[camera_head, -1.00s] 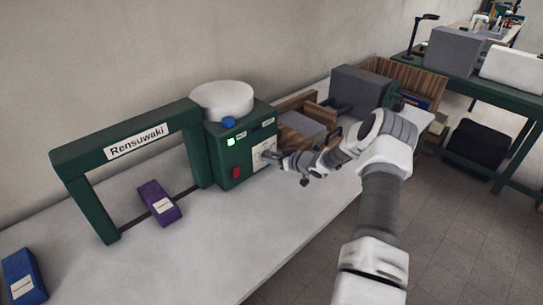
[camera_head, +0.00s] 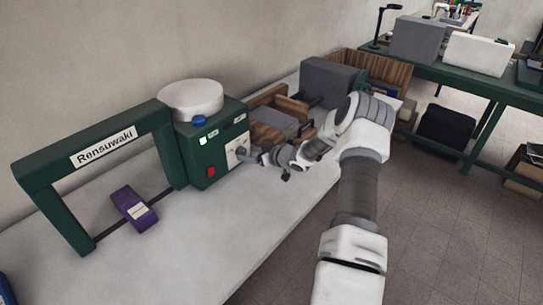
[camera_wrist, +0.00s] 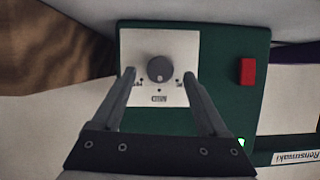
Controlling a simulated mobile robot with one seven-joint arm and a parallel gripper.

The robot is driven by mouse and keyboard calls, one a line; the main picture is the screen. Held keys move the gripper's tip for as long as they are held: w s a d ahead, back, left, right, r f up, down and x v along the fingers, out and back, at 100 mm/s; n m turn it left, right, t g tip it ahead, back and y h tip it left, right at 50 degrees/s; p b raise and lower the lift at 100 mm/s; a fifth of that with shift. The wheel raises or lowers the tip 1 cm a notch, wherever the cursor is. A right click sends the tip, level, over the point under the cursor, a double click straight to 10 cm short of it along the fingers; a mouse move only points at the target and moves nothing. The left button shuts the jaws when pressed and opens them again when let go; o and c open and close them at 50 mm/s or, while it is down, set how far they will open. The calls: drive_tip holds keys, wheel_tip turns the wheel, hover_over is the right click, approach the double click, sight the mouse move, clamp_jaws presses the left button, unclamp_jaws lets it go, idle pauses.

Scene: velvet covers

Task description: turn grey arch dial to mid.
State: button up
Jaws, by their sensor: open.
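The grey dial (camera_wrist: 160,69) is a round knob on a white plate (camera_wrist: 178,43) on the front of a green machine (camera_head: 212,150). In the wrist view my gripper (camera_wrist: 159,74) is open, with one finger on each side of the dial and a gap on both sides. Whether the fingertips reach as far as the knob face I cannot tell. In the head view my gripper (camera_head: 249,156) is at the machine's front plate and hides most of the dial.
The machine has a red switch (camera_wrist: 247,71), a lit green light (camera_head: 203,141), a blue button (camera_head: 199,120) and a white round top (camera_head: 190,97). A green arch labelled Rensuwaki (camera_head: 90,146) stands left, with a purple block (camera_head: 134,208) below. Wooden boxes and a grey box (camera_head: 328,80) stand behind.

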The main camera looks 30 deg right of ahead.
drive_tip(key=v, duration=1.5)
drive_tip(key=shift+d+f, duration=0.1)
